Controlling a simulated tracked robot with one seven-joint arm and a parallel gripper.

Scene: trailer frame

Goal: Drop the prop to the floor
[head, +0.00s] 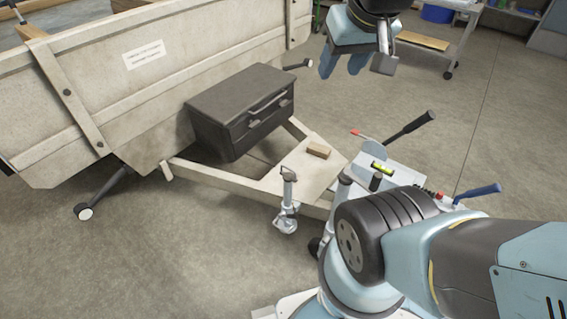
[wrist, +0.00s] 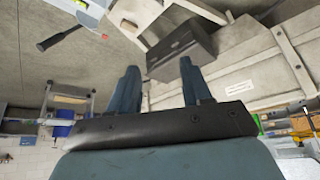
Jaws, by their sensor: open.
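A silver upright post with a clamp (head: 287,205), which looks like a prop, is fixed at the near side of the trailer's pale drawbar (head: 235,184). I cannot tell whether its foot touches the floor. A dark leg with a white end (head: 105,193) juts out low at the trailer's near corner. A similar one (head: 297,65) shows at the far corner. My gripper (head: 342,68) is open and empty, high above and beyond the drawbar. Its two blue fingers also show in the wrist view (wrist: 158,68), spread apart with nothing between them.
A dark toolbox (head: 240,110) sits on the drawbar in front of the trailer body (head: 160,75). A wooden block (head: 319,150) and a black-handled lever (head: 408,127) are near the coupling. A wheeled bench (head: 445,40) stands behind. The concrete floor (head: 170,260) is open at the lower left.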

